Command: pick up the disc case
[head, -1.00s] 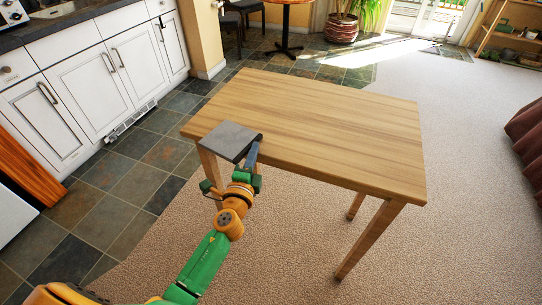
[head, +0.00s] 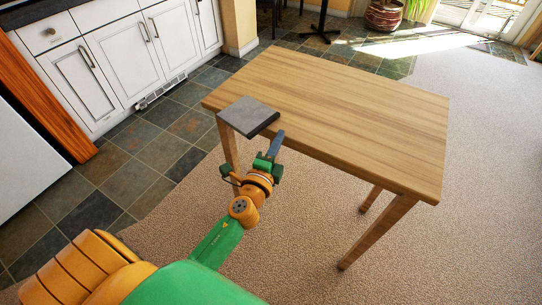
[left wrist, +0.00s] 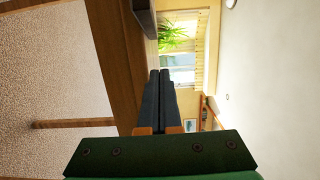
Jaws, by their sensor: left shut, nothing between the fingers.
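The disc case (head: 248,116) is a flat grey square with a dark edge. It lies at the near left part of the wooden table (head: 350,95), and its near corner juts out over the table edge. In the left wrist view a grey slab at the top (left wrist: 145,17) looks like the case, cut off by the frame. My left gripper (head: 280,134) is just right of and nearer than the case, by the table's front edge. Its dark fingers (left wrist: 160,73) are shut together, empty, and appear apart from the case. My right gripper is not in view.
The rest of the tabletop is bare. White cabinets (head: 110,55) stand at the left beyond slate tiles. Carpet (head: 490,150) lies open right of the table. A potted plant (head: 383,15) and a dark table stand (head: 321,22) are at the back.

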